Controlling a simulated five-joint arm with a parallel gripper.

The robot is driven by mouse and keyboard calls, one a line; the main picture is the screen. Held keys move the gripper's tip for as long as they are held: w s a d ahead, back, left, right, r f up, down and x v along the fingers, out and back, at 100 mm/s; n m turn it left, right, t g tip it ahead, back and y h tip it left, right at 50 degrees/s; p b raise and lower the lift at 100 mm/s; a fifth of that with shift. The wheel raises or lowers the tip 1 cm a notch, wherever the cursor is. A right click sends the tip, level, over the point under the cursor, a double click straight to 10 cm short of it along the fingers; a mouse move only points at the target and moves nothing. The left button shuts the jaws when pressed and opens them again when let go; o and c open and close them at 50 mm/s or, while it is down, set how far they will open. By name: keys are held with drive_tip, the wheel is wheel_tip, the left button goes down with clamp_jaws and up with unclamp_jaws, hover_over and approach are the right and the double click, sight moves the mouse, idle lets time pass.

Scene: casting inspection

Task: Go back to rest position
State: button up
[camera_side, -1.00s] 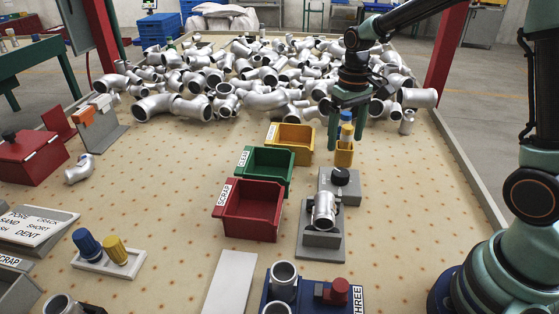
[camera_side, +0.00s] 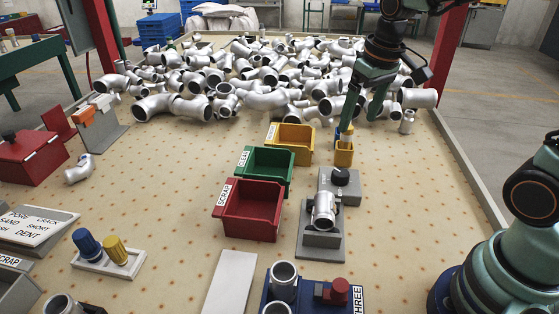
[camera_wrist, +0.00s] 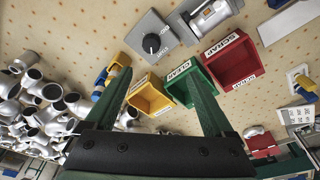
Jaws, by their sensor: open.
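My gripper (camera_side: 362,112) is open and empty, raised over the far right part of the table near the pile of castings. Its two green fingers stand apart in the wrist view (camera_wrist: 160,92), with nothing between them close up. The left finger passes close to this tool in the picture; I cannot tell the gap.
A pile of grey pipe castings (camera_side: 262,78) fills the far end. Yellow (camera_side: 291,131), green (camera_side: 262,153) and red (camera_side: 252,208) bins stand mid-table. A casting (camera_side: 323,211) rests on a grey fixture beside a dark knob box (camera_side: 340,181).

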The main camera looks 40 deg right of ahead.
drive_tip(key=s+a+r+t, duration=0.2)
drive_tip(key=s+t, duration=0.1)
drive_tip(key=s, duration=0.4)
drive_tip(key=shift+s+a+r+n, duration=0.2)
drive_tip(key=shift+a+r+n, duration=0.1)
drive_tip(key=shift+n, duration=0.1)
idle(0.3)
drive_tip(key=n+g, duration=0.5)
drive_tip(key=n, duration=0.2)
hover_over(341, 172)
wheel_tip(341, 172, down, 9)
wheel_tip(341, 172, down, 12)
drive_tip(key=shift+a+r, duration=0.1)
drive_tip(key=shift+r, duration=0.05)
